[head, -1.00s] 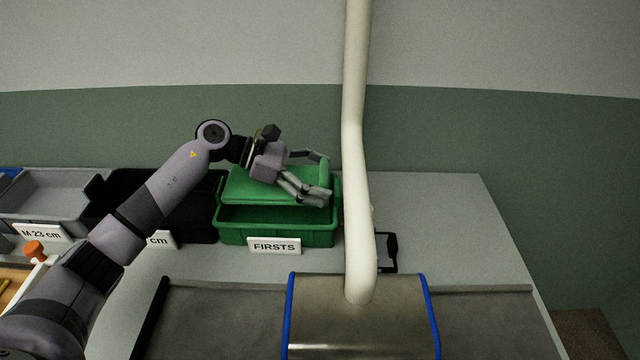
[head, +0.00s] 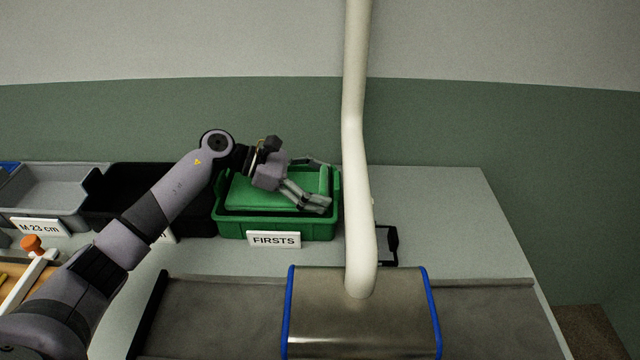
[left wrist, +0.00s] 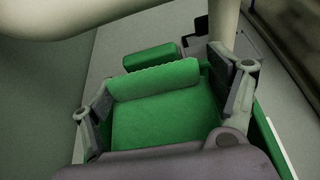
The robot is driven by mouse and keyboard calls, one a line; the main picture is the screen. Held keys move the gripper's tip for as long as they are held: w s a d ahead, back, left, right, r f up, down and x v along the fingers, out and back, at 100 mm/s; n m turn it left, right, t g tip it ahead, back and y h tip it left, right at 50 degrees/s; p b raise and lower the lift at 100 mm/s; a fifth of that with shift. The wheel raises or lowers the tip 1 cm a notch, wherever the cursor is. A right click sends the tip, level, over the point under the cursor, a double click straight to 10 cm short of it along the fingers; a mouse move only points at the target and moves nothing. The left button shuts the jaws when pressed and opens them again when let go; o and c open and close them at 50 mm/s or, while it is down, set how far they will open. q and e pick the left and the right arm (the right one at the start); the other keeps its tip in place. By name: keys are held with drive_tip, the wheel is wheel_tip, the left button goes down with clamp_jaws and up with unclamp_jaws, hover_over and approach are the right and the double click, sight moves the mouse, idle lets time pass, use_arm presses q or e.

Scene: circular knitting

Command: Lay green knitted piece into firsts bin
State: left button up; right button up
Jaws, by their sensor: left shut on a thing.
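The green knitted piece (head: 262,194) is a flat pad with a rolled edge on its right. It is down inside the firsts bin (head: 232,229), a green bin with a FIRSTS label (head: 274,240). My left gripper (head: 322,184) is shut on the piece, its fingers across the piece's right end. In the left wrist view the piece (left wrist: 165,120) lies between the two fingers of my left gripper (left wrist: 160,95), with its rolled edge at the far side. Whether the piece touches the bin floor is hidden. My right gripper is not in view.
A white vertical pipe (head: 356,150) stands close to the bin's right side. A black bin (head: 125,195) and a grey bin (head: 50,185) are to the left. A metal-covered machine (head: 362,315) is in front. The table (head: 440,210) is clear at right.

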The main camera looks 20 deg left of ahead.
use_arm(q)
drive_tip(key=shift+f, duration=0.15)
drive_tip(key=o, duration=1.3)
drive_tip(key=shift+r, duration=0.25)
drive_tip(key=shift+r+p, duration=0.8)
drive_tip(key=shift+p, duration=0.45)
drive_tip(key=shift+s+a+f+b, duration=0.1)
drive_tip(key=shift+a+b, duration=0.35)
drive_tip(key=shift+a, duration=0.05)
drive_tip(key=shift+s+a+f+b, duration=0.1)
drive_tip(key=shift+a+b, duration=0.35)
drive_tip(key=b+v, duration=0.2)
drive_tip(key=v, duration=0.6)
drive_tip(key=shift+s+a+r, duration=0.15)
drive_tip(key=shift+a, duration=0.15)
drive_tip(key=shift+s+a+r+b, duration=0.2)
drive_tip(key=shift+a+r+b, duration=0.15)
drive_tip(key=shift+a, duration=0.2)
